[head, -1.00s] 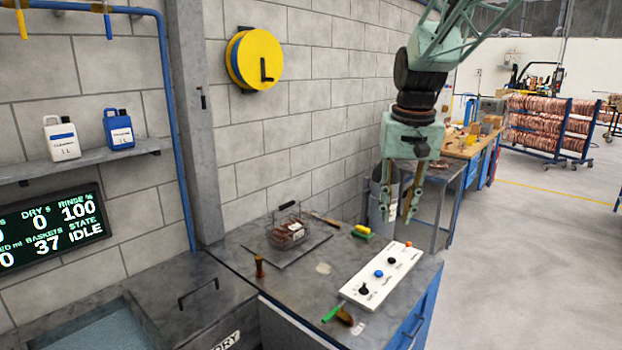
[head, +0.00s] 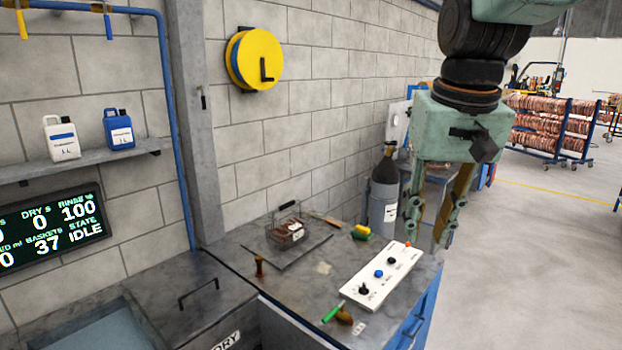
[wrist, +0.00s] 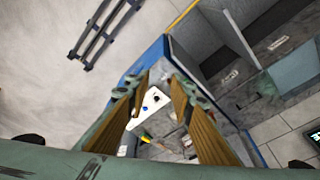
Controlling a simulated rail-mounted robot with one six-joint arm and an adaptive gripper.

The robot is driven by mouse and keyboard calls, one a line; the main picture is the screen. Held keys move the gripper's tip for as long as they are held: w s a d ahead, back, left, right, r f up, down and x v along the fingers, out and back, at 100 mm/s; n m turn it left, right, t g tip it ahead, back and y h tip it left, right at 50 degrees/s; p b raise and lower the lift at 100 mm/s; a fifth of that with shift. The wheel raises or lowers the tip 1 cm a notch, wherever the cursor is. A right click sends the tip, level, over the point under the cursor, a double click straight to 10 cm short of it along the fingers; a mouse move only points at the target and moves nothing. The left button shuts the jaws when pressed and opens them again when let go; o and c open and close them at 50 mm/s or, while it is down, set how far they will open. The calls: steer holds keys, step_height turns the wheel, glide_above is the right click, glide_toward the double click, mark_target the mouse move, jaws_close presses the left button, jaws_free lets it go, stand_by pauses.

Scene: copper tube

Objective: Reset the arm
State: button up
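My arm comes down from the upper right in the head view. My gripper (head: 430,222) points down with its two fingers apart and nothing between them. It hangs in front of the grey gas cylinder and near the right end of the white control panel (head: 376,275). In the wrist view the open fingers (wrist: 158,85) frame the bench top, and the white panel (wrist: 150,103) shows between them far below.
A wire basket (head: 287,230) stands on a grey plate on the bench. A yellow-green sponge (head: 362,232), a green-handled brush (head: 335,313) and a brown-handled tool (head: 259,266) lie or stand around it. A gas cylinder (head: 384,200) stands behind. Open floor (head: 530,240) lies to the right.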

steer(key=s+f, duration=0.2)
steer(key=s, duration=1.1)
steer(key=s+f+t, duration=0.1)
steer(key=s, duration=1.2)
steer(key=shift+f+n, duration=0.4)
steer(key=shift+c, duration=0.7)
